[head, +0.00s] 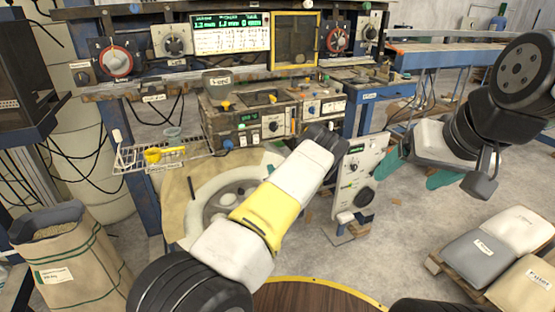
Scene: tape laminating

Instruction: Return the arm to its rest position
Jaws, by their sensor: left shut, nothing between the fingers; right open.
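My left arm, white with a yellow band, reaches up from the bottom left across the middle. Its dark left gripper (325,138) is at the far end, in front of the lower right part of the machine's control boxes (265,122). It is shut with nothing seen in it, and its fingertips are mostly hidden. My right arm is folded at the upper right. Its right gripper (481,180) hangs over the open floor, open and apart from everything; its fingers are small and hard to make out.
A panel (357,175) with a dial stands just right of the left gripper. A wire shelf (165,155) with a yellow scoop is at left. A pellet sack (72,262) stands lower left. Bags on a pallet (480,249) lie lower right. Floor between is mostly clear.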

